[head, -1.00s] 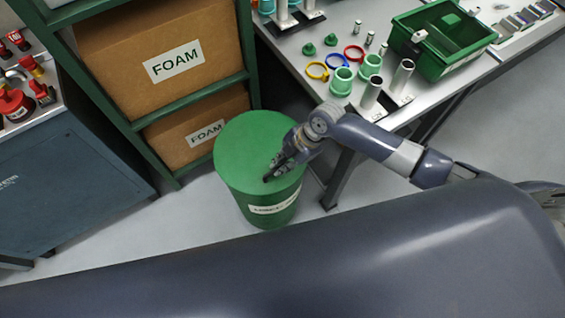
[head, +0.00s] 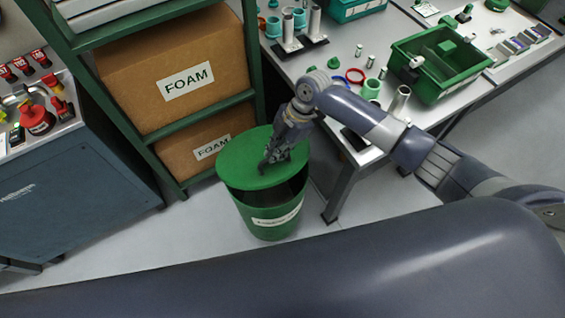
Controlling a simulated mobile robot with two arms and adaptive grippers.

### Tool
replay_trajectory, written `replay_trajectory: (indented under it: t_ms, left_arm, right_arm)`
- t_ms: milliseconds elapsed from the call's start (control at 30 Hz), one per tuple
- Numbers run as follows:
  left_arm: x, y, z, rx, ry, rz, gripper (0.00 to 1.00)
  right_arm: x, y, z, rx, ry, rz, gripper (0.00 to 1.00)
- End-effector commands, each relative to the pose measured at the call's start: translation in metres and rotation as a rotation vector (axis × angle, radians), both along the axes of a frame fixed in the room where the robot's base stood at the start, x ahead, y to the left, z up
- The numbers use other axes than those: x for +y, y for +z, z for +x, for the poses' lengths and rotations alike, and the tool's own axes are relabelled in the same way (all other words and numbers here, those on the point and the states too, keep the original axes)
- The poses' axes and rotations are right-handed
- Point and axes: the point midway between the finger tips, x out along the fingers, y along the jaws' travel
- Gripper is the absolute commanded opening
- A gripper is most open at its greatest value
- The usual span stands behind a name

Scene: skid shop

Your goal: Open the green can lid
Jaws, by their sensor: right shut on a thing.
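The green can (head: 266,219) stands on the floor in the head view, with a white label on its front. Its round green lid (head: 240,163) is tilted up at the front, and a dark gap shows between lid and rim on the front and right. My right gripper (head: 266,168) is at the lid's right part, shut on the lid; the exact contact is partly hidden by the fingers. My left gripper is not in view.
A green shelf with foam boxes (head: 172,72) stands behind and left of the can. A workbench (head: 340,62) with a green bin (head: 437,66) and small parts is at right; its leg (head: 338,193) stands close beside the can. A blue cabinet (head: 75,195) is at left.

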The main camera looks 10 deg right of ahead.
Motion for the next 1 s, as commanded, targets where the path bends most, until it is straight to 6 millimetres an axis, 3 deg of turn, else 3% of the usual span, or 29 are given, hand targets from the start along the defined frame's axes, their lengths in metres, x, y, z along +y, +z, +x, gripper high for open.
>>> replay_trajectory:
  t_ms: [33, 300, 900, 933, 1000]
  left_arm:
    - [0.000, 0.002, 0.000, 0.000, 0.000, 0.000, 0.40]
    - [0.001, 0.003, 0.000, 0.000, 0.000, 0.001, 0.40]
    - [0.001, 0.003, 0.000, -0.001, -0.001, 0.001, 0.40]
    - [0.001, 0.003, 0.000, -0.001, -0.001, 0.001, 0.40]
    - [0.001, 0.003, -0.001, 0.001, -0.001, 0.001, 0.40]
  right_arm:
    - [0.004, 0.012, 0.014, -0.024, -0.006, 0.008, 0.00]
    - [0.011, 0.033, 0.037, -0.025, -0.008, 0.005, 0.00]
    - [0.013, 0.035, 0.042, -0.015, -0.006, 0.000, 0.00]
    - [0.013, 0.035, 0.042, -0.015, -0.006, 0.000, 0.18]
    - [0.013, 0.035, 0.042, -0.015, -0.006, 0.001, 0.31]
